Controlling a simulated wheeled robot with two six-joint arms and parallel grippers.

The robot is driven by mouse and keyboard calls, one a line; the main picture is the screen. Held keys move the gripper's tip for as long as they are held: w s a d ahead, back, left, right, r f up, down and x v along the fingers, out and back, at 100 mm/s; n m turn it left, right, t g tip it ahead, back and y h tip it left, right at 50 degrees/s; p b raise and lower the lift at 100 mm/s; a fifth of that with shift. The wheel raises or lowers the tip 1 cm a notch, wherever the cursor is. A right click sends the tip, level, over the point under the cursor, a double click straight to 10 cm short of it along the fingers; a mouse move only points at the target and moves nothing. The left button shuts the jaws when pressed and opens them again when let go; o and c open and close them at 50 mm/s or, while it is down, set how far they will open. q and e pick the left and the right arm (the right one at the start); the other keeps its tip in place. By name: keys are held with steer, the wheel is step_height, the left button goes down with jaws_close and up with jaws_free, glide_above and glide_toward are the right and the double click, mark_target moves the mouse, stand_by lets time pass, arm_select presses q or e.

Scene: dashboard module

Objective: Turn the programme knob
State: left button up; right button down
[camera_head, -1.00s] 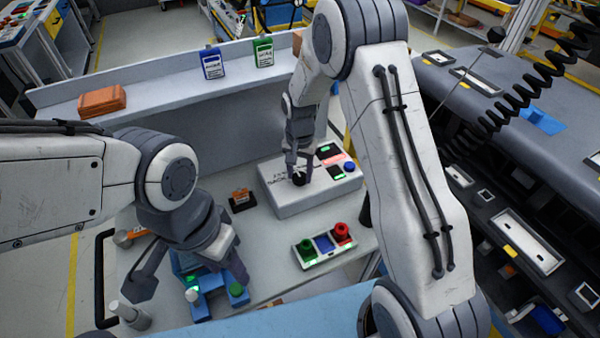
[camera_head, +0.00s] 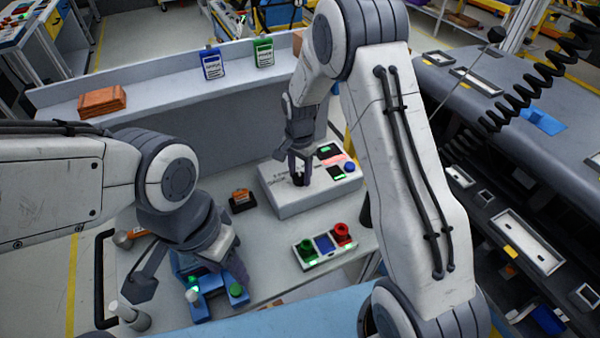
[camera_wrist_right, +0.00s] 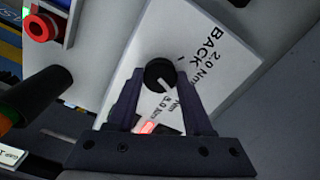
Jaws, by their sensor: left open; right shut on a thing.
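The programme knob (camera_wrist_right: 159,76) is black and round with a pale pointer line, on the white face of a control box (camera_head: 290,205). In the right wrist view it sits between the fingertips of my right gripper (camera_wrist_right: 160,84), which is shut on it. Printed labels "BACK", "2.0 Nm" and "5.0 Nm" show around the knob. In the head view my right gripper (camera_head: 300,176) points down onto the box and partly hides the knob. My left gripper (camera_head: 190,276) is open, low over a blue fixture (camera_head: 205,308) on the bench.
The box also carries a blue button (camera_head: 350,167) and lit green and red panels. A small box with green and red buttons (camera_head: 324,245) stands in front. A small dark block with an orange top (camera_head: 242,200) lies left.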

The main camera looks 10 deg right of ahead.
mark_target(300, 176)
steer(key=shift+w+r, duration=0.1)
steer(key=shift+c, duration=1.5)
jaws_free()
step_height(300, 176, up, 10)
steer(key=b, duration=0.2)
steer(key=shift+r, duration=0.2)
